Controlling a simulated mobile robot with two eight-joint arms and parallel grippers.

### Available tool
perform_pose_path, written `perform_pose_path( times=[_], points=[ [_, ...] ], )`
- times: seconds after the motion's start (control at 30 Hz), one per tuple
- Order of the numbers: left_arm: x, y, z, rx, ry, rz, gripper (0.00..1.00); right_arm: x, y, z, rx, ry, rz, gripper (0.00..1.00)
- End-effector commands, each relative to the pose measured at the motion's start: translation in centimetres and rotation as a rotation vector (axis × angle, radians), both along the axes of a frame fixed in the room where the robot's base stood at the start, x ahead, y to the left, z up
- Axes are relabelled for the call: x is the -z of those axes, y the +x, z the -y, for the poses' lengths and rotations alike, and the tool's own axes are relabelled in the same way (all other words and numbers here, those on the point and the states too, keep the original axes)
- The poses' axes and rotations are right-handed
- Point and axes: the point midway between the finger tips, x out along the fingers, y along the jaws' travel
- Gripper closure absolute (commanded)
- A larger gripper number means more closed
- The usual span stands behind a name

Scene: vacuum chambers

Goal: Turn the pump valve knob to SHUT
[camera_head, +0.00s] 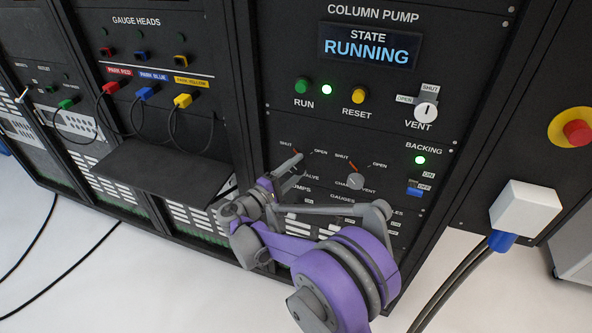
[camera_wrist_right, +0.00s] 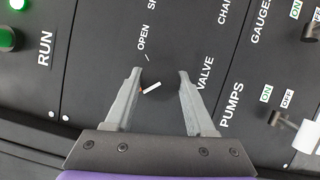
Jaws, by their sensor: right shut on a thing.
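The pump valve knob (camera_wrist_right: 153,88) is a dark round knob with a white line and a small red mark. The knob's SHUT label is hidden there. In the head view my right gripper (camera_head: 297,163) covers most of the knob. The SHUT label (camera_head: 286,144) and OPEN label (camera_head: 320,153) show above it. My left gripper is out of view.
The chamber valve knob (camera_head: 355,181) sits close to the right of my gripper. The vent knob (camera_head: 427,109) is higher up. Pump toggle switches (camera_wrist_right: 281,120) lie below the valve. A shelf (camera_head: 160,170) juts out left of my arm.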

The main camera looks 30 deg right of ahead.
Motion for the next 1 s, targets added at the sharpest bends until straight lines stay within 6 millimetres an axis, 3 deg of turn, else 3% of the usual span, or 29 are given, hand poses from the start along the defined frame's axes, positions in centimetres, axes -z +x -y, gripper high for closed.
perform_pose_path(
  times=[0.5, 0.53, 0.6, 0.7, 1.0],
  points=[
    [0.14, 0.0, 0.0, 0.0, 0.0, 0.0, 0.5, 0.05, -0.02, -0.02, -0.001, -0.011, -0.016, 1.0],
    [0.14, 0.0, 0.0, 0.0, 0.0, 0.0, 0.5, 0.05, -0.02, -0.02, -0.001, -0.011, -0.016, 0.43],
    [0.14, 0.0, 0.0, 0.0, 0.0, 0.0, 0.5, 0.05, -0.02, -0.02, -0.001, -0.011, -0.015, 0.31],
    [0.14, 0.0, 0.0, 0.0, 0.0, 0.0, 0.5, 0.04, -0.01, -0.01, -0.001, -0.011, -0.015, 0.16],
    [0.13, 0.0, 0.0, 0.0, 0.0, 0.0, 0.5, 0.04, -0.04, -0.16, -0.001, -0.012, -0.014, 0.16]
  ],
)
